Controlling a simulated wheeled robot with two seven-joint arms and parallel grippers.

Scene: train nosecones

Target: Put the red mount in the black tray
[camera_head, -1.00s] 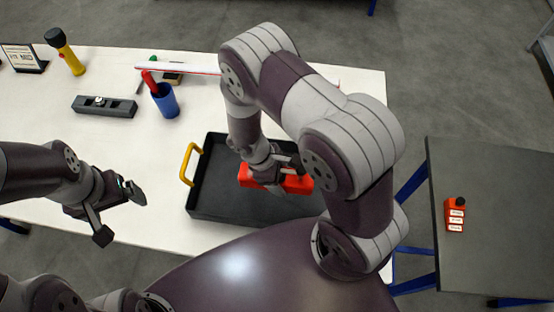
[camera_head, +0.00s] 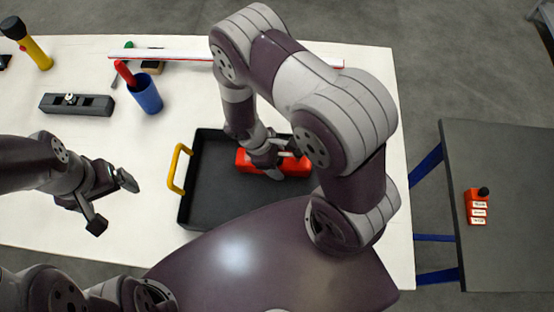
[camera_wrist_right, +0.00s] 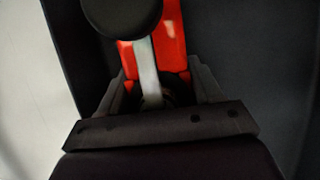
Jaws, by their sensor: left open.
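The red mount (camera_head: 295,168) lies inside the black tray (camera_head: 215,196), towards its right side. My right gripper (camera_head: 270,168) is down at the mount, and the arm hides part of both. In the right wrist view the red mount (camera_wrist_right: 172,40) runs between the two fingers (camera_wrist_right: 160,88), with a dark round part and a pale bar in front of it. The fingers flank it closely, but whether they grip it is unclear. My left gripper (camera_head: 112,202) is open and empty above the table, left of the tray.
The tray has a yellow handle (camera_head: 179,168) on its left. A blue cup (camera_head: 147,94) with a red item, a dark grey block (camera_head: 75,104) and a yellow flashlight (camera_head: 38,52) stand on the white table. A red bottle (camera_head: 476,207) is on the right-hand dark table.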

